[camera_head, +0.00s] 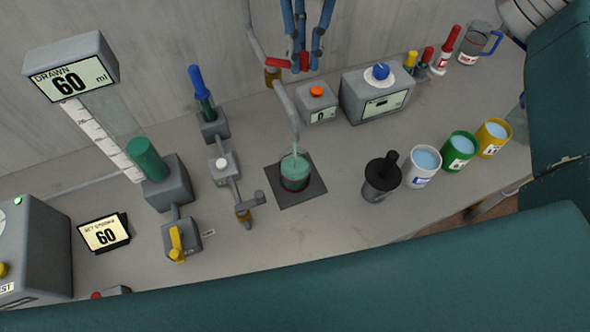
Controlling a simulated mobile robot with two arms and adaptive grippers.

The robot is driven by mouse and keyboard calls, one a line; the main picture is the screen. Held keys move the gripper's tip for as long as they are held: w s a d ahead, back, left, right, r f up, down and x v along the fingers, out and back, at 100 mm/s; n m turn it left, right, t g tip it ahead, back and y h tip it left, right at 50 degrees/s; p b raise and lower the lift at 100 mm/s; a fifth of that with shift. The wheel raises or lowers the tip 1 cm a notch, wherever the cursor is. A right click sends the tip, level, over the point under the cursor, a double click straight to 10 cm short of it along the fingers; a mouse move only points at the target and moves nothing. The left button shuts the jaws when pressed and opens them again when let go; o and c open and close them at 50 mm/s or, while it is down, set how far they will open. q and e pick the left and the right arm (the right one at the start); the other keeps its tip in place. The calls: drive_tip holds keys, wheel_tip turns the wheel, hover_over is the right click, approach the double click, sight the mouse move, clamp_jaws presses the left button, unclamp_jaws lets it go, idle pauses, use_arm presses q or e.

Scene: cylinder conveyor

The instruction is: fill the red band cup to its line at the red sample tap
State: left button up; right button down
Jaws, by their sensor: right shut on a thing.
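A cup (295,181) with a dark outer wall and greenish contents stands upright on a dark square pad (314,192). No red band or fill line can be made out on it. The grey spout (287,102) of the sample tap ends above the cup, and a thin pale stream seems to run from it into the cup. The tap has a red handle (280,63). My right gripper (304,60), with blue fingers, reaches down from the top edge and is shut on the red handle. My left gripper is not in view.
My teal arms cover the front and right.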

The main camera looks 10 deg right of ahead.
idle(0.3)
drive_tip(key=w+n+p, duration=0.1)
drive_tip(key=n, duration=0.1)
drive_tip(key=w+n+p, duration=0.1)
drive_tip(key=n, duration=0.2)
drive_tip(key=w+n+p, duration=0.1)
drive_tip(key=w+n, duration=0.1)
drive_tip(key=shift+d+n, duration=0.25)
drive_tip(key=shift+n, duration=0.15)
drive_tip(key=c, duration=0.6)
unclamp_jaws()
drive_tip(key=shift+o, duration=0.2)
drive_tip(key=shift+r, duration=0.1)
wheel_tip(320, 180, up, 9)
drive_tip(key=p, duration=0.6)
